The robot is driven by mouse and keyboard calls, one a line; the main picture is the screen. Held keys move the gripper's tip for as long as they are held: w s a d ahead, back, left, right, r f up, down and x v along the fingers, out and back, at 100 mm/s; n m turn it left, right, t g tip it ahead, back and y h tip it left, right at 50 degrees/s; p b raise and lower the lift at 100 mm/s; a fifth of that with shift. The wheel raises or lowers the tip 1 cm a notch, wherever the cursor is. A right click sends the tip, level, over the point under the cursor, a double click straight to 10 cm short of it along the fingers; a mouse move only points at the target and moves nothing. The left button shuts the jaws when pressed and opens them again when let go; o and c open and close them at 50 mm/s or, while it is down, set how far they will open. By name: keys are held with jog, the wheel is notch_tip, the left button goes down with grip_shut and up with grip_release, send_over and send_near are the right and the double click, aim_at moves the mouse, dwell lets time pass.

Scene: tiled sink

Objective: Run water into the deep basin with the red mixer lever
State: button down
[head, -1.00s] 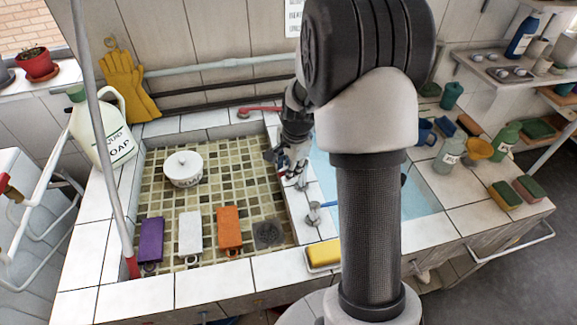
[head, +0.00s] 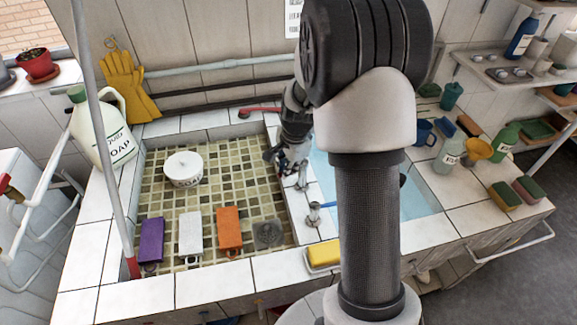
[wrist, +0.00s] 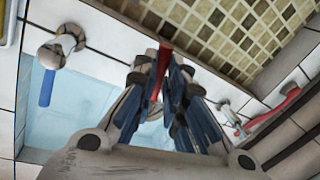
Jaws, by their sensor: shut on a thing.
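My gripper (head: 283,162) is over the divider between the two basins. In the wrist view, my gripper (wrist: 164,58) is shut on the red mixer lever (wrist: 159,75), which shows as a narrow red strip between the dark fingers. The fingers hide most of the lever and its body. The deep basin (head: 421,200) is pale blue inside, right of the divider and partly behind my arm. It also shows in the wrist view (wrist: 85,105). I cannot tell whether water is running.
A chrome tap with a blue lever (wrist: 47,86) stands nearer on the divider. Another red lever (wrist: 280,108) is on the back ledge. The tiled shallow basin (head: 215,195) holds a white pot (head: 184,170) and several coloured blocks. A yellow sponge (head: 324,253) lies on the front ledge.

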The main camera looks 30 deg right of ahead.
jog(key=shift+w+r+m+p, duration=0.2)
jog(key=shift+w+m+p, duration=0.15)
jog(key=shift+m+p, duration=0.55)
jog(key=shift+w+f+m+h+p, duration=0.25)
jog(key=shift+w+m+p, duration=0.35)
jog(key=shift+m+p, duration=0.3)
jog(key=c, duration=1.7)
grip_release()
jog(key=shift+o, duration=0.2)
jog(key=shift+r, duration=0.1)
notch_tip(320, 180, up, 12)
jog(key=s, duration=0.2)
jog(key=shift+s+a, duration=0.15)
jog(key=shift+a, duration=0.15)
